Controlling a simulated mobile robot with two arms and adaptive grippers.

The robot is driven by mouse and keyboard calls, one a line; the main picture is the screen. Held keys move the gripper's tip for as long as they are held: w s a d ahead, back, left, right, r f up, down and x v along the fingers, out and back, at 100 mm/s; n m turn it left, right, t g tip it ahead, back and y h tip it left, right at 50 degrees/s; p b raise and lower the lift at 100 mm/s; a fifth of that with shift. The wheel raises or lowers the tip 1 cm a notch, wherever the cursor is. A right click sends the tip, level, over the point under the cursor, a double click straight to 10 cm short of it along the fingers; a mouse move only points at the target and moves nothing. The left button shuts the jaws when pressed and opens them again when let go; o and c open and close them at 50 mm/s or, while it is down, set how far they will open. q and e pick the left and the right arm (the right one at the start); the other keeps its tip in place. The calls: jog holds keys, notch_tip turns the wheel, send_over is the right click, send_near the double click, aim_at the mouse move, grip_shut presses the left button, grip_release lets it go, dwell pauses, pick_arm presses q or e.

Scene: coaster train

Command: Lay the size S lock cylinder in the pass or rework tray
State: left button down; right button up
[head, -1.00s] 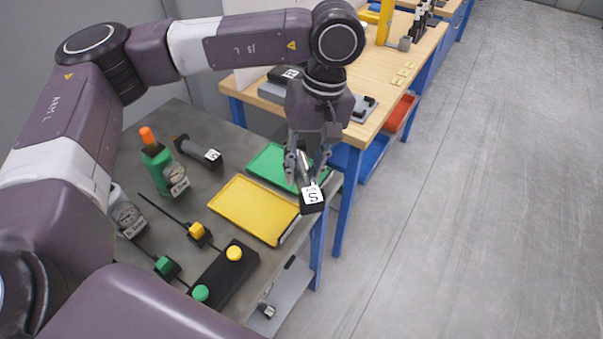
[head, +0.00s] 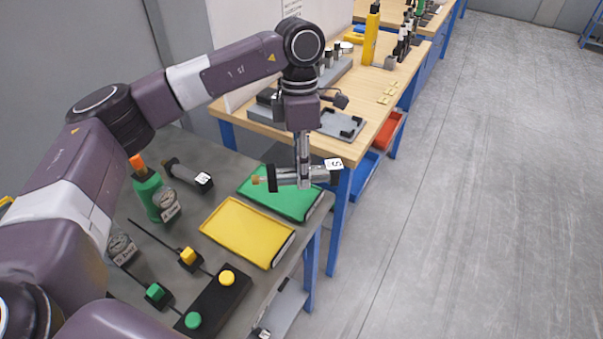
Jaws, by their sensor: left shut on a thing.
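My left gripper (head: 303,180) is shut on the size S lock cylinder (head: 318,176), a grey cylinder with a black end block bearing a white S label. It is held roughly level above the green tray (head: 262,199), with the labelled end out past the tray's right side. The yellow tray (head: 232,228) lies in front of the green one on the grey table; it is empty. I cannot tell from the labels which tray is pass and which is rework. My right gripper is not in view.
Another dark cylinder with a white label (head: 187,175) lies at the table's back left. A green bottle (head: 150,192) with an orange top stands beside it. A black button box (head: 218,302) is at the front. A wooden bench (head: 370,118) adjoins behind.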

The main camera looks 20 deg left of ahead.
pick_arm(q)
jog(key=w+a+f+n+t, duration=0.1)
jog(key=w+a+f+n, duration=0.2)
jog(key=n, duration=1.1)
jog(key=w+a+f+n+t, duration=0.2)
jog(key=w+a+f+n, duration=0.2)
jog(key=a+n, duration=0.4)
jog(key=n, duration=0.6)
jog(key=shift+w+f+y+p, duration=0.15)
jog(key=shift+y+p, duration=0.15)
jog(key=shift+y, duration=0.1)
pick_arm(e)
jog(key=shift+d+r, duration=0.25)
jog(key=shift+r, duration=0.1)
pick_arm(q)
jog(key=shift+t, duration=0.3)
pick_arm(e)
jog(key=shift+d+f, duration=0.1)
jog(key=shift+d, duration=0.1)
pick_arm(q)
jog(key=shift+f, duration=0.2)
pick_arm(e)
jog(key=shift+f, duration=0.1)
